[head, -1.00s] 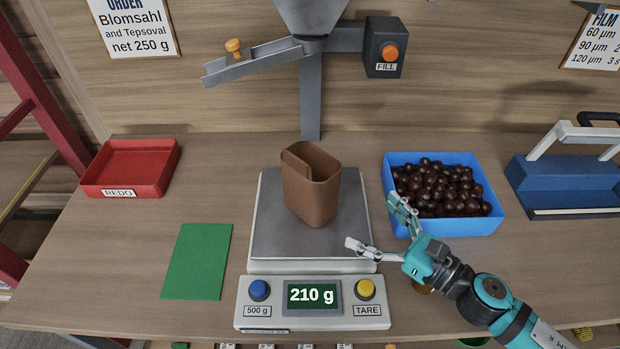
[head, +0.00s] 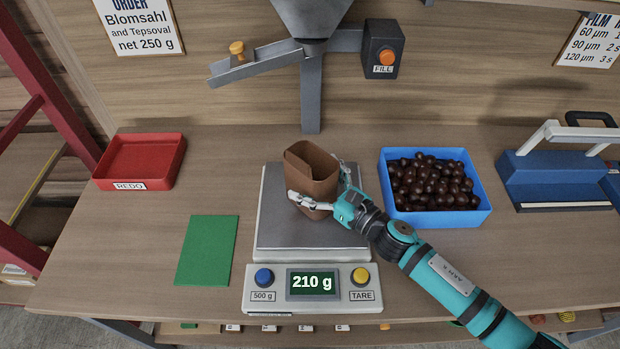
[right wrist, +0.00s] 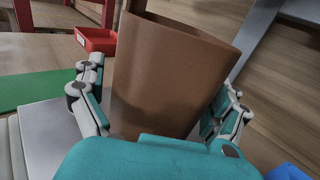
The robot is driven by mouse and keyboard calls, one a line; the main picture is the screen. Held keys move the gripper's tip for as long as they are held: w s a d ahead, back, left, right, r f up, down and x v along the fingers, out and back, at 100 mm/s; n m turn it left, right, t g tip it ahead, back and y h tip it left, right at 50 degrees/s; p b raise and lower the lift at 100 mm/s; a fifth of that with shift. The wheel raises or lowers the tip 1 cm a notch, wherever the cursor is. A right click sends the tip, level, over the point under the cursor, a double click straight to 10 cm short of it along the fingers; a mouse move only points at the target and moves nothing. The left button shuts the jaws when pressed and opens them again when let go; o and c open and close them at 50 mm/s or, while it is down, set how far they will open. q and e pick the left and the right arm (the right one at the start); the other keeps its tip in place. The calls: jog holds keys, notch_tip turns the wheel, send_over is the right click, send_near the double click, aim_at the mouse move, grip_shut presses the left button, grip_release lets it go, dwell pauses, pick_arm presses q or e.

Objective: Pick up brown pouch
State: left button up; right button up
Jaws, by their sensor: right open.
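The brown pouch (head: 315,170) stands upright with its mouth open on the steel plate of the scale (head: 275,222). The scale's display (head: 312,283) reads 210 g. My right gripper (head: 318,186) is open, with one finger on each side of the pouch. In the right wrist view the pouch (right wrist: 170,75) stands between the two spread fingers, close to the palm. Whether a finger touches it is hard to tell. My left gripper is out of view.
A red REDO tray (head: 178,160) and a green mat (head: 208,250) lie to the left. The metal chute (head: 262,68) and its post (head: 311,100) rise behind the pouch.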

jog(key=shift+w+a, duration=0.15)
jog(key=shift+a, duration=0.05)
jog(key=c, duration=1.4)
jog(key=shift+r, duration=0.1)
